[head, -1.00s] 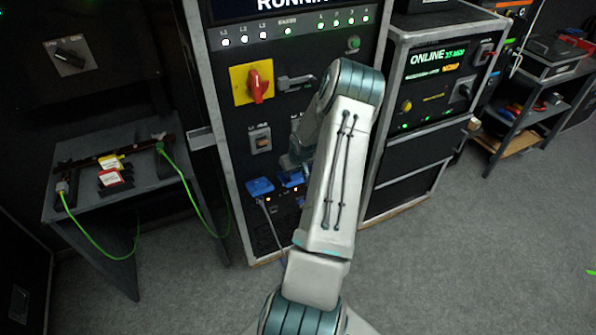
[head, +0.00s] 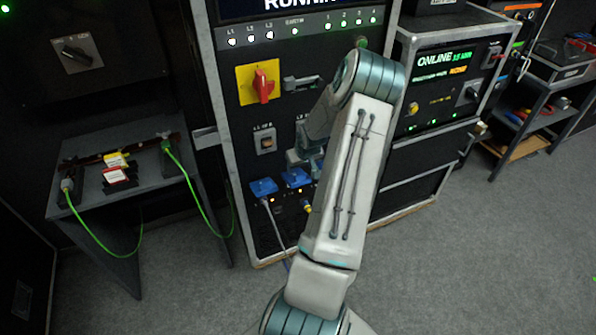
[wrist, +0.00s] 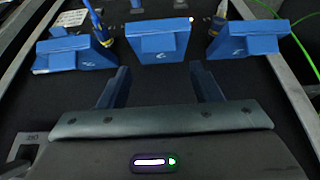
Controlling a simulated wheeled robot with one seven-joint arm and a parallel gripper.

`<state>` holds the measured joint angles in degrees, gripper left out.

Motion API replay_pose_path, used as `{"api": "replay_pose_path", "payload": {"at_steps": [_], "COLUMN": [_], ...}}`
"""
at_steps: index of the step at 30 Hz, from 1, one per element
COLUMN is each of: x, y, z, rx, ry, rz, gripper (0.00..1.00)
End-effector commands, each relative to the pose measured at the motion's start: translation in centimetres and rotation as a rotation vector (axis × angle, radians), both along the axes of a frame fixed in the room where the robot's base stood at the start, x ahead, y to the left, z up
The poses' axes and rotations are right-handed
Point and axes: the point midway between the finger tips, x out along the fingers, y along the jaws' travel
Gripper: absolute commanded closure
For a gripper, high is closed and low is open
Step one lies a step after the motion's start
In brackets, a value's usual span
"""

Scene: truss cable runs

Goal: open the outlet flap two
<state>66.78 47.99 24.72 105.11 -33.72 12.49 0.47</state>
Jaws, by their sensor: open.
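Blue outlet flaps sit in a row low on the dark rack panel. In the wrist view the middle flap (wrist: 158,42), which seems to carry a 2, is straight ahead of my gripper (wrist: 162,85). The fingers are apart and empty, one toward each side of that flap and short of it. A neighbouring flap shows at the left (wrist: 75,52) and another at the right (wrist: 235,42). In the head view flap two seems to be the second one (head: 296,177), beside another flap (head: 263,187). My arm hides the rest of the row and most of my gripper.
A red rotary switch (head: 263,84) on a yellow plate and a breaker (head: 265,142) are above the outlets. A grey cable (head: 273,222) hangs below the first flap. A side table (head: 125,205) with green cables stands at the left. Grey floor is open at the right.

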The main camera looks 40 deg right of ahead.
Motion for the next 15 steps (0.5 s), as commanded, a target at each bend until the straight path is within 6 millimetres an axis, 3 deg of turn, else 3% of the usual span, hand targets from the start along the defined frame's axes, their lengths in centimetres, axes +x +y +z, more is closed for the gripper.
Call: {"api": "replay_pose_path", "payload": {"at_steps": [9, 15], "x": [-2.0, -2.8], "y": [1.0, 1.4], "z": [5.9, 8.2], "rx": [-0.003, -0.002], "ry": [-0.002, -0.003], "rz": [0.003, 0.004], "gripper": [0.42, 0.42]}}
